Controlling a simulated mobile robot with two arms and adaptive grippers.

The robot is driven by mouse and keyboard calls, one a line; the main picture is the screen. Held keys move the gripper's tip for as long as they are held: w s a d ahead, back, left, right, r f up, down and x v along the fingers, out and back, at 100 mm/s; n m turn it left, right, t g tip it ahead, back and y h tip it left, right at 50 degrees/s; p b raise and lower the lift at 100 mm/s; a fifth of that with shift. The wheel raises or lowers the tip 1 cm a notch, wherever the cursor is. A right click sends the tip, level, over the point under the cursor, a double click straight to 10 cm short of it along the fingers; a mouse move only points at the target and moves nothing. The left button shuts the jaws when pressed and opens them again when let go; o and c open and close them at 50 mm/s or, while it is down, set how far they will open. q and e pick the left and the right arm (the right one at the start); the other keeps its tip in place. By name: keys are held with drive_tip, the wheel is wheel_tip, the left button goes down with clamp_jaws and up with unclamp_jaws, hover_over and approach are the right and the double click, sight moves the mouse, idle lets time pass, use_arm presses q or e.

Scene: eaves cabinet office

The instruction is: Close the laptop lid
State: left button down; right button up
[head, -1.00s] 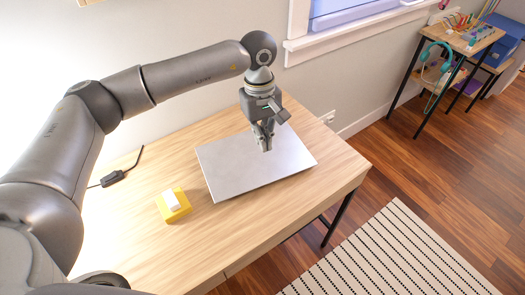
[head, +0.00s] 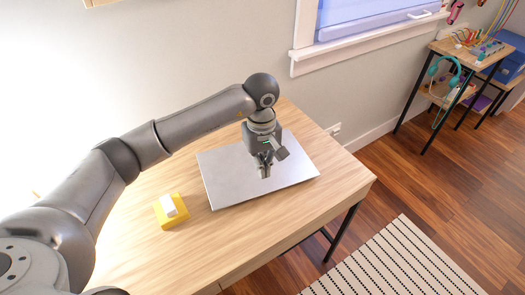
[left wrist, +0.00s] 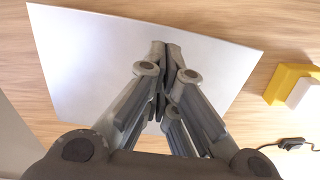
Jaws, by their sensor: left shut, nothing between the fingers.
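The laptop (head: 225,185) lies on the wooden desk as a flat silver slab, its lid down, with no screen or keyboard showing. It also fills much of the left wrist view (left wrist: 90,70). My left gripper (head: 264,172) points down over the lid, near its middle. Its fingers are together and empty (left wrist: 165,50). I cannot tell whether the fingertips touch the lid. My right gripper is not in view.
A yellow block with a white piece (head: 170,210) sits on the desk left of the laptop. A black cable (left wrist: 290,144) lies beyond it. A side table (head: 465,52) with a teal headset stands at the back right. The desk's front part is clear.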

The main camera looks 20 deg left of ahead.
sight(263, 187)
use_arm(q)
wheel_tip(263, 187, down, 7)
drive_tip(key=shift+r+p, duration=0.15)
drive_tip(key=shift+p, duration=0.45)
